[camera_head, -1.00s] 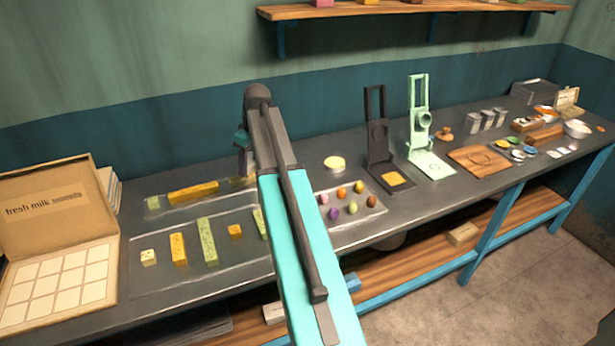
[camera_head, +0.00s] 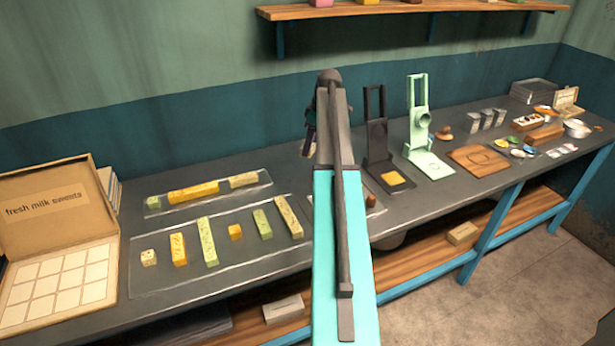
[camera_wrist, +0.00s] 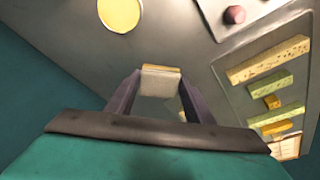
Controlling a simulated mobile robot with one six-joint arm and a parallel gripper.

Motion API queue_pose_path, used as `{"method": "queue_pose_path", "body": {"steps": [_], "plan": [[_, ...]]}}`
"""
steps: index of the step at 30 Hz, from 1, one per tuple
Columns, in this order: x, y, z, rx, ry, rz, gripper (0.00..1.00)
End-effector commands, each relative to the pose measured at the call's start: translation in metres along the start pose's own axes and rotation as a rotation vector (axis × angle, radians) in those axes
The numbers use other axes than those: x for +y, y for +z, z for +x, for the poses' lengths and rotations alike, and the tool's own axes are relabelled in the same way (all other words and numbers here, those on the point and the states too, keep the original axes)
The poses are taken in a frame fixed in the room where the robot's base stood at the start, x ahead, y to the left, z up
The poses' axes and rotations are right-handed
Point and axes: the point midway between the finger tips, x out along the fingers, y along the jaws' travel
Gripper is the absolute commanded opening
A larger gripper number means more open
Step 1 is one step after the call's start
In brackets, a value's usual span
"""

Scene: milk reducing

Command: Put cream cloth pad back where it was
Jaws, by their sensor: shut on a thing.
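My gripper (camera_wrist: 159,76) is shut on the cream cloth pad (camera_wrist: 159,84), which shows between the two fingers in the wrist view as a small pale piece with a yellowish far edge. In the head view my gripper (camera_head: 308,146) is above the back of the bench, left of the black stand, partly hidden by my arm. The pad cannot be made out there. A round pale yellow disc (camera_wrist: 120,13) lies on the bench ahead of the fingers in the wrist view. My arm hides it in the head view.
A black stand (camera_head: 376,140) and a mint stand (camera_head: 418,125) rise right of my arm. Clear trays with sweet bars (camera_head: 206,240) lie to the left, beside an open box (camera_head: 50,215). A wooden board (camera_head: 470,158) lies further right. A shelf (camera_head: 400,10) hangs above.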

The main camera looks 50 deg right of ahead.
Motion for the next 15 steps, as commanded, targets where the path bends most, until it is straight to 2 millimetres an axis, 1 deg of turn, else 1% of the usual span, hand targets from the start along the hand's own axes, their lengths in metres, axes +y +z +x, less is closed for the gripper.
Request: {"method": "queue_pose_path", "body": {"steps": [5, 8, 11, 15], "plan": [[0.0, 0.0, 0.001, 0.0, 0.0, 0.0, 0.3], [-0.001, 0.001, 0.005, -0.001, -0.001, 0.0, 0.3], [-0.001, 0.003, 0.014, -0.001, -0.002, 0.0, 0.3], [-0.002, 0.007, 0.032, -0.001, -0.002, 0.0, 0.3]]}}
